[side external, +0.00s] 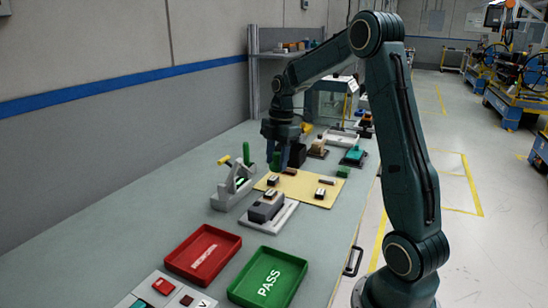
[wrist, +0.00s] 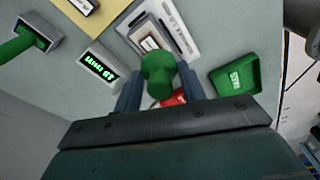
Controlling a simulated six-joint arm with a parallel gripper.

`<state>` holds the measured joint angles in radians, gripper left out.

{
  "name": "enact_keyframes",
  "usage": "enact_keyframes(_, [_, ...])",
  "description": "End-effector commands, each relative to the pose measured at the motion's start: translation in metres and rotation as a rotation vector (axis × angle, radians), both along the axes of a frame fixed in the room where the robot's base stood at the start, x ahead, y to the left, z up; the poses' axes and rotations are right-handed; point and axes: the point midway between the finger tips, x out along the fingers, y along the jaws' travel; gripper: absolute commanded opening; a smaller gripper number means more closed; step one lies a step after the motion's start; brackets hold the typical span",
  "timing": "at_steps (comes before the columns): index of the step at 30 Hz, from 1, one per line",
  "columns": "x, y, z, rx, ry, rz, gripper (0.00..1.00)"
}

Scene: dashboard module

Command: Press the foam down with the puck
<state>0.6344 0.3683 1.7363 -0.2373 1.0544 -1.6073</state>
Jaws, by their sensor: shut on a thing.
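My gripper (wrist: 160,88) is shut on a green, knob-topped piece (wrist: 157,72), which I take to be the puck. In the side view, my gripper (side external: 285,152) points down and the green piece (side external: 276,161) shows at its fingers, above the back left of the yellow mat. Its underside is hidden. I cannot pick out the foam with certainty. A grey block on a white fixture (side external: 287,219) stands in front of the mat; this fixture also shows in the wrist view (wrist: 187,42), beyond the held piece.
The yellow mat (side external: 318,199) carries several small blocks. A red tray (side external: 190,262) and a green PASS tray (side external: 290,262) lie in front. A lit green display (wrist: 100,67) shows in the wrist view.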

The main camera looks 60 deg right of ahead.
Motion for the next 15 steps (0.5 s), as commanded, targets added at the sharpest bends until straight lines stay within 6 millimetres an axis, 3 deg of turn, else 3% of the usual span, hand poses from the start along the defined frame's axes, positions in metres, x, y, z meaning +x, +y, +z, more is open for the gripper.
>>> enact_keyframes(6, [0.019,0.003,-0.01,0.0,-0.001,0.0,0.22])
enact_keyframes(15, [0.02,0.004,-0.012,0.0,-0.001,-0.001,0.22])
